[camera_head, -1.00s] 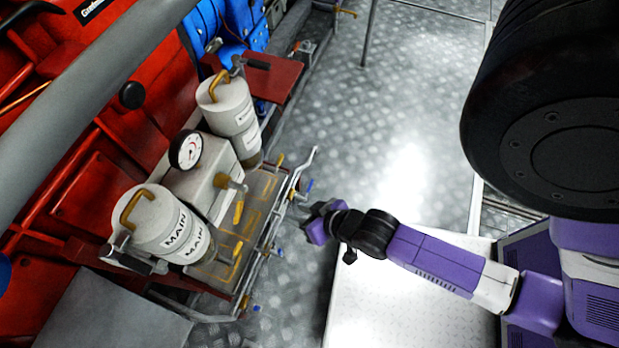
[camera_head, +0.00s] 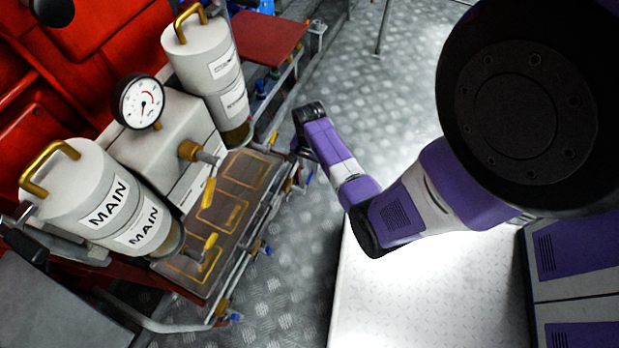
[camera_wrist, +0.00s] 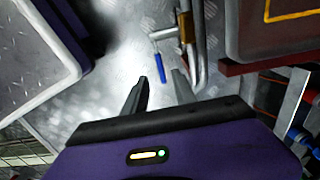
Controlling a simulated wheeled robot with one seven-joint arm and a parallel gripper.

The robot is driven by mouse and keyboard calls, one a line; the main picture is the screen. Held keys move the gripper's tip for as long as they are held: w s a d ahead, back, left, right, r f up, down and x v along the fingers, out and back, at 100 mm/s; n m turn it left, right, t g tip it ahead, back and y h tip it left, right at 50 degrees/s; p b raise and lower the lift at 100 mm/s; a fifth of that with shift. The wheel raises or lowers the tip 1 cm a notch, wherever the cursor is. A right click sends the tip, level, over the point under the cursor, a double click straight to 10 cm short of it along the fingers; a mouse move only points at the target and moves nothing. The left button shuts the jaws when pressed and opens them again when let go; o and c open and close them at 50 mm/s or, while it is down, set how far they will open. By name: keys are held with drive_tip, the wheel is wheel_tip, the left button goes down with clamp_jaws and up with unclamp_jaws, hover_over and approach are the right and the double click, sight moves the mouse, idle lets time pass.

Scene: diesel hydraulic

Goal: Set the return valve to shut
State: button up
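No label naming the return valve is readable, so I cannot tell which valve it is. In the head view, yellow valve levers (camera_head: 208,192) and (camera_head: 209,244) stand beside the white canisters, above a tray with yellow outlines. In the wrist view, a blue handle (camera_wrist: 160,67) hangs near a brass fitting (camera_wrist: 186,27) on a pipe. My gripper (camera_wrist: 160,90) has its fingers apart and empty, pointing toward this blue handle without visibly touching it. In the head view my arm's end is at the rail; the fingers are hidden.
Two canisters stand beside the tray; the near one (camera_head: 105,195) reads MAIN. A pressure gauge (camera_head: 139,102) sits between them. The grey rail (camera_head: 252,252) edges the tray.

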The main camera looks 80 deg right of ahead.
sight(310, 178)
wheel_tip(310, 178, down, 7)
drive_tip(key=b, duration=0.3)
clamp_jaws()
idle(1.5)
